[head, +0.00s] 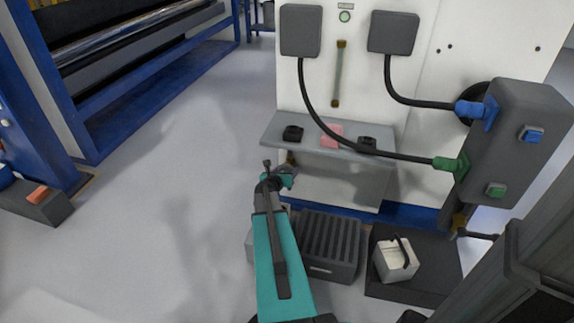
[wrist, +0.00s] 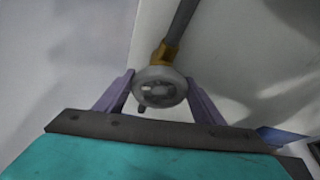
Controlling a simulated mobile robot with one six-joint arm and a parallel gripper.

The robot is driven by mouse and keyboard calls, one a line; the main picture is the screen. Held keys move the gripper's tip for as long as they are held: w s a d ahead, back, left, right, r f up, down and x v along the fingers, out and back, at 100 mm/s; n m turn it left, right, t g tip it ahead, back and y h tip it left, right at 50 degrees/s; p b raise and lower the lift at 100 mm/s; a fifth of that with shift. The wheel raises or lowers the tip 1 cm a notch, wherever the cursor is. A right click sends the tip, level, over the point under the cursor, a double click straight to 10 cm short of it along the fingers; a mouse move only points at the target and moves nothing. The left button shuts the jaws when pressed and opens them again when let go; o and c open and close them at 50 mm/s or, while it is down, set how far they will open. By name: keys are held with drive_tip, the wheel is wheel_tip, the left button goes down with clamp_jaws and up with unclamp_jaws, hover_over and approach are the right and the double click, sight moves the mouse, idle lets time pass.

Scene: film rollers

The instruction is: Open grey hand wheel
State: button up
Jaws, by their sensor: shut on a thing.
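The grey hand wheel (wrist: 160,87) is round and sits at the end of a brass fitting (wrist: 165,55) on a grey pipe (wrist: 180,22) in the wrist view. My gripper (wrist: 161,98) has its two purple fingers on either side of the wheel, shut on it. In the head view my gripper (head: 282,179) is at the end of my teal arm, just in front of the bench under the white panel. The wheel is too small and covered there to make out. I cannot tell how far the wheel is turned.
A grey shelf (head: 268,131) with black items and a pink block (head: 331,134) juts from the white panel (head: 428,75). A dark ribbed box (head: 328,245) and a white container (head: 396,261) on a black mat stand right of my arm.

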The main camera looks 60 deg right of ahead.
drive_tip(key=shift+w+a+r+n+g+h+p, duration=0.15)
drive_tip(key=shift+w+n+g+h+p, duration=0.25)
drive_tip(key=shift+n+p, duration=0.6)
drive_tip(key=shift+w, duration=0.1)
drive_tip(key=o, duration=0.9)
drive_tip(key=shift+o, duration=0.8)
drive_tip(key=shift+s, duration=0.2)
